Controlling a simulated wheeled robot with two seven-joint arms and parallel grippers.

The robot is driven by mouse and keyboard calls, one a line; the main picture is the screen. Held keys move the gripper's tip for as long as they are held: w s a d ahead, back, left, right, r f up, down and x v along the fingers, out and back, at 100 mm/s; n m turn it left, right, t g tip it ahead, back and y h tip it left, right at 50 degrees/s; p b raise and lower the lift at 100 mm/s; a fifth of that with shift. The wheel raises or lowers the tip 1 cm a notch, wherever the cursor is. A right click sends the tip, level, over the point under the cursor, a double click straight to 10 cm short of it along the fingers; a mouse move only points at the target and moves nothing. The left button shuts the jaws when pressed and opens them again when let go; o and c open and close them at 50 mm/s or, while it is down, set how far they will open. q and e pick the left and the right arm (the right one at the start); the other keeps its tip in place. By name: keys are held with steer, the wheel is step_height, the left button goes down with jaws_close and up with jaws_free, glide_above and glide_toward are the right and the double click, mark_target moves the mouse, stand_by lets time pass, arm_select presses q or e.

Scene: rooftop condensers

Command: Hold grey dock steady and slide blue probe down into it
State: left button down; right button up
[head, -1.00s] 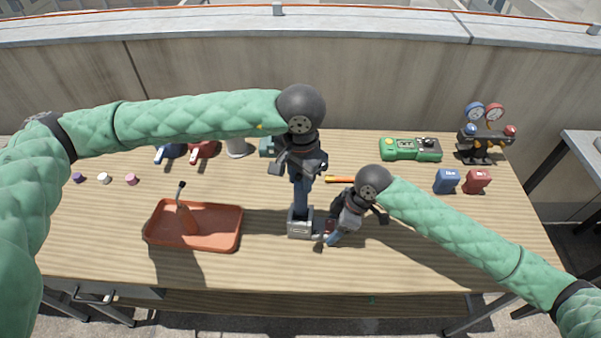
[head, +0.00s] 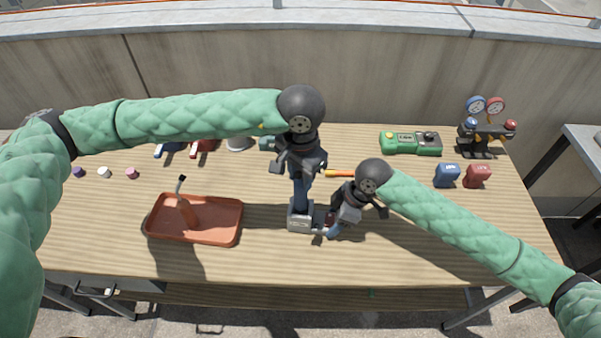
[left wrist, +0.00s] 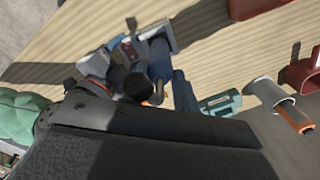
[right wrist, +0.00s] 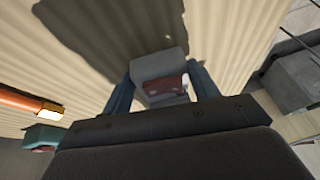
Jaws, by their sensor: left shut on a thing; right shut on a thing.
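The grey dock (head: 299,217), a small block, stands on the table right of the orange tray. The blue probe (head: 301,190) is upright above it, its lower end at or inside the dock's top; how deep is hidden. My left gripper (head: 302,176) is shut on the probe's upper part. In the left wrist view the probe (left wrist: 160,62) runs towards the dock (left wrist: 162,36). My right gripper (head: 331,226) is shut on the dock's right side. In the right wrist view a grey part of the dock (right wrist: 160,66) sits between the blue fingers.
An orange tray (head: 225,236) with an upright bottle-like thing (head: 186,210) stands to the left. An orange-handled tool (head: 341,173) lies behind my right gripper. A green device (head: 410,143), blue block (head: 447,175), red block (head: 477,176) and gauges (head: 486,125) are right. The table front is clear.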

mark_target(301, 188)
arm_select(q)
steer(key=shift+f, duration=2.4)
stand_by(1.4)
steer(key=c, duration=1)
jaws_free()
step_height(301, 188, up, 12)
arm_select(e)
steer(key=o, duration=1.2)
